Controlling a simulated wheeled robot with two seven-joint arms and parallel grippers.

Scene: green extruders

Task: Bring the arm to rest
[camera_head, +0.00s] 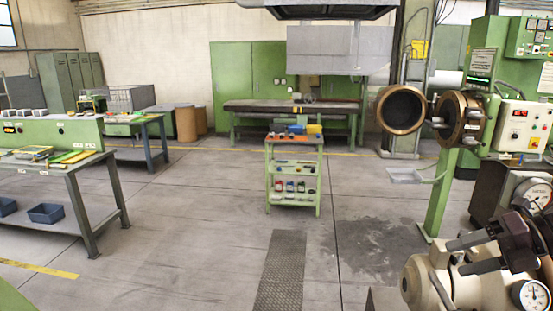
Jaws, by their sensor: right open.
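My right gripper (458,256) is at the lower right of the head view. Its two dark fingers point left and stand apart, with nothing seen between them. It shows in front of or just above a beige rounded machine part (425,283); I cannot tell whether they touch. Most of my right arm is cut off by the right edge. My left gripper is not in view.
A green extruder with a round bronze flange (459,118) and a control box (525,127) stands at the right. A green shelf cart (293,172) stands mid-floor. A workbench (75,165) is at the left. The grey floor (190,235) between is open.

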